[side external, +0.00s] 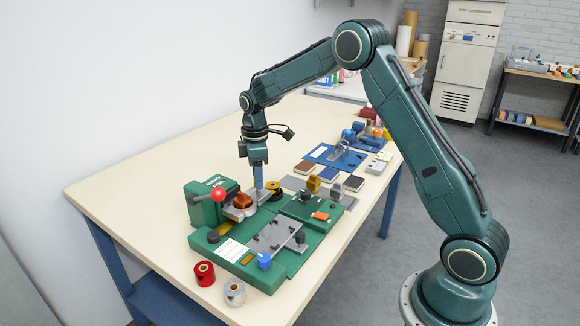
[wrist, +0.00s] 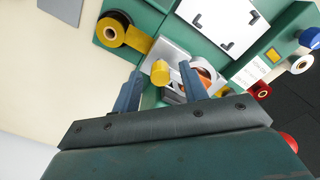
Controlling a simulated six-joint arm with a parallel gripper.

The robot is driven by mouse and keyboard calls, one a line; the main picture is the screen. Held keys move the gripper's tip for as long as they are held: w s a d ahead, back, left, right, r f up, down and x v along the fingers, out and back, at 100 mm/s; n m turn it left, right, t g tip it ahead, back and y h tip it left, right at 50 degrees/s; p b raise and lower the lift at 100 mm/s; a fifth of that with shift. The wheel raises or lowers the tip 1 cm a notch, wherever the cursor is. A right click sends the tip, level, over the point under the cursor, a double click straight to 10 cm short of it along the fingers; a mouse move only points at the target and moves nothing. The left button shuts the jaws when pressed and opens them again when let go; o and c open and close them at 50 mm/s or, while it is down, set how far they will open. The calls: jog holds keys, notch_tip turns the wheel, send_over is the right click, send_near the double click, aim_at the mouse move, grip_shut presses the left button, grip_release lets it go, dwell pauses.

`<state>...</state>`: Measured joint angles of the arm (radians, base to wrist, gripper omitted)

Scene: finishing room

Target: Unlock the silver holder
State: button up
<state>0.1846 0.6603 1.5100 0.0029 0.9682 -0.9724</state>
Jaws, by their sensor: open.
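My gripper (side external: 258,187) points down at the back of the green press and is open. In the wrist view my gripper's two blue fingers (wrist: 159,72) stand apart on either side of a short yellow cylinder (wrist: 160,74). I cannot tell whether they touch it. A silver metal piece with an orange-brown part on top (side external: 243,201) sits beside the fingers, under the press head; it shows partly behind the right finger in the wrist view (wrist: 207,72). I cannot tell exactly which silver part is the holder. A silver plate (wrist: 168,50) lies beyond the yellow cylinder.
The green press body (side external: 203,203) carries a red ball handle (side external: 218,194) close left of my gripper. A gold foil roll (wrist: 112,28) is mounted beside it. A red roll (side external: 204,273) and a silver roll (side external: 235,293) stand at the front. The table's left part (side external: 130,187) is clear.

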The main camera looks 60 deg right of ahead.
jog(key=shift+c, duration=0.2)
grip_shut()
jog(key=shift+m, duration=0.3)
jog(key=m, duration=0.8)
jog(key=shift+m, duration=0.4)
jog(key=m, duration=0.4)
jog(key=shift+a+m, duration=0.1)
jog(key=shift+m, duration=2.2)
